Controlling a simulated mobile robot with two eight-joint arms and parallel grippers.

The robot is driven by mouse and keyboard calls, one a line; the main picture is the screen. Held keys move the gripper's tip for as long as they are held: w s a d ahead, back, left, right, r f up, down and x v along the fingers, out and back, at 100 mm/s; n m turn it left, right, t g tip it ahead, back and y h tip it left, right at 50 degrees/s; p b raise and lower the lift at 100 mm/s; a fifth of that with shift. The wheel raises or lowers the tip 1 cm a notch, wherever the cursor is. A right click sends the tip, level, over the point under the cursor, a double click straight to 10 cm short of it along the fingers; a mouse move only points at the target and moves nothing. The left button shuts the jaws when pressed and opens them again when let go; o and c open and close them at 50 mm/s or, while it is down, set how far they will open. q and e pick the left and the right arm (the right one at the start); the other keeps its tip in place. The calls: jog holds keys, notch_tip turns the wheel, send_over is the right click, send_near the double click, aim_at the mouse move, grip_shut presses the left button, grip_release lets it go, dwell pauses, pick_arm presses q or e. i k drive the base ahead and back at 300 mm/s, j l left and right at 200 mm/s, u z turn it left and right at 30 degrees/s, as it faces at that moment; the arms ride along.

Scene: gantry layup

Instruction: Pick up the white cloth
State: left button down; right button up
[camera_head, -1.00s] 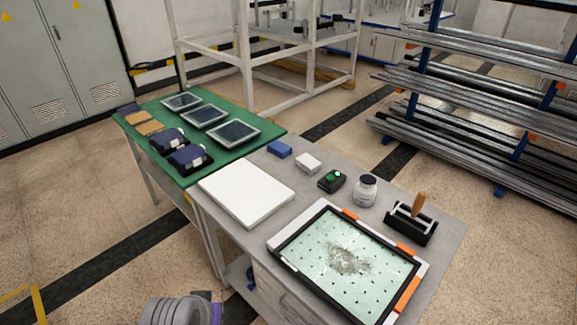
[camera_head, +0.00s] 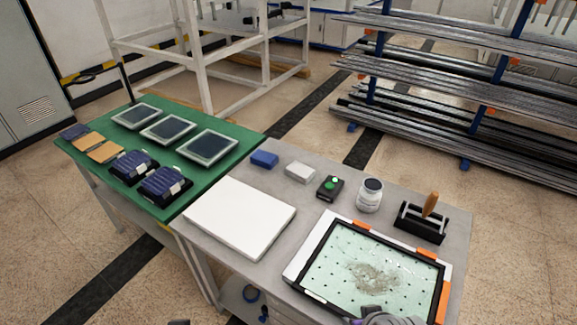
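The white cloth (camera_head: 300,172) looks like a small folded white block. It lies on the grey table near its back edge, between a blue folded block (camera_head: 264,159) and a black box with a green button (camera_head: 330,187). Nothing touches or covers it. No gripper fingers show in the view. Only a grey and purple piece of my arm shows at the bottom edge, over the front of the framed glass panel.
A large white slab (camera_head: 240,216) lies on the grey table (camera_head: 388,177). A jar (camera_head: 369,195), a wooden-handled roller in a black holder (camera_head: 421,219) and the framed panel (camera_head: 375,277) stand right. A green mat (camera_head: 190,108) holds tablets and dark blue items. Metal racks stand behind.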

aim_at(304, 174)
jog(key=i+j, duration=0.2)
jog(key=j, duration=0.15)
jog(key=i+j+z, duration=0.1)
jog(key=j, duration=0.3)
jog(key=i+j, duration=0.45)
jog(key=j, duration=0.3)
jog(key=i+j+z, duration=0.1)
jog(key=j, duration=0.3)
jog(key=i+j, duration=0.25)
jog(key=j, duration=0.15)
jog(key=z, duration=0.05)
